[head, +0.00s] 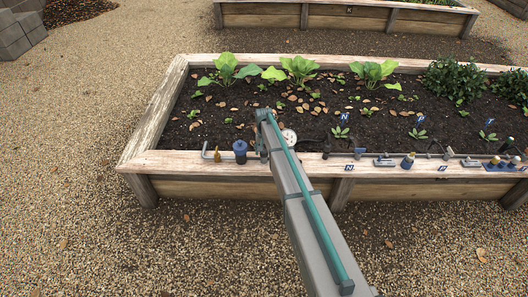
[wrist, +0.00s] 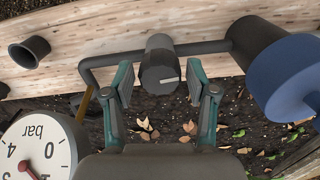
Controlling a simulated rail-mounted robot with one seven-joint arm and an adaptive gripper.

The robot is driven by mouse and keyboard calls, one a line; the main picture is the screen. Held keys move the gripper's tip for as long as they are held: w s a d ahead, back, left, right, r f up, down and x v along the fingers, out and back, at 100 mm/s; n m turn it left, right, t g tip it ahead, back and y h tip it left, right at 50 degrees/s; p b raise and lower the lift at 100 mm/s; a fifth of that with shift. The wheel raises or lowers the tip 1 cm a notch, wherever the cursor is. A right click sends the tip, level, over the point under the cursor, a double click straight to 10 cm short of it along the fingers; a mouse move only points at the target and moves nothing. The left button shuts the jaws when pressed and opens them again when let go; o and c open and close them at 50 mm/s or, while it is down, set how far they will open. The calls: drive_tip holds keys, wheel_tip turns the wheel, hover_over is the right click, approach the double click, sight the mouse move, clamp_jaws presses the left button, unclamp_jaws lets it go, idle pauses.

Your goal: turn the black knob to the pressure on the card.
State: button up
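The black knob (wrist: 160,60), a short dark cylinder with a pale pointer line on its face, sits on a dark pipe in the wrist view. My gripper (wrist: 160,84) is open, one finger on each side of the knob, with visible gaps. The pressure gauge (wrist: 42,148) is at lower left, partly cut off and upside down, marked "bar"; part of its red needle shows, but I cannot read it surely. In the head view the gauge (head: 289,136) stands beside my arm, and my arm hides the knob. I cannot make out a pressure card.
A blue cylindrical fitting (wrist: 285,70) is close on the right of the knob; it also shows in the head view (head: 240,147). A dark open cup (wrist: 29,52) is at upper left. The wooden bed rim (head: 190,163) carries several other fittings to the right. Gravel in front is clear.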

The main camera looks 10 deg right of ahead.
drive_tip(key=shift+o, duration=0.2)
wheel_tip(320, 180, up, 12)
idle(0.7)
idle(0.3)
drive_tip(key=s+f+n+g+p, duration=0.1)
drive_tip(key=s+f, duration=0.4)
drive_tip(key=s, duration=0.5)
drive_tip(key=s+f+n+p, duration=0.1)
drive_tip(key=s+f, duration=0.4)
drive_tip(key=s, duration=0.6)
drive_tip(key=s+f+n+g, duration=0.1)
drive_tip(key=s+f, duration=0.4)
drive_tip(key=s, duration=0.5)
drive_tip(key=s+f+g+p, duration=0.2)
drive_tip(key=s+g+p, duration=0.2)
drive_tip(key=s, duration=3.2)
drive_tip(key=shift+f+g, duration=0.4)
drive_tip(key=shift+a, duration=0.1)
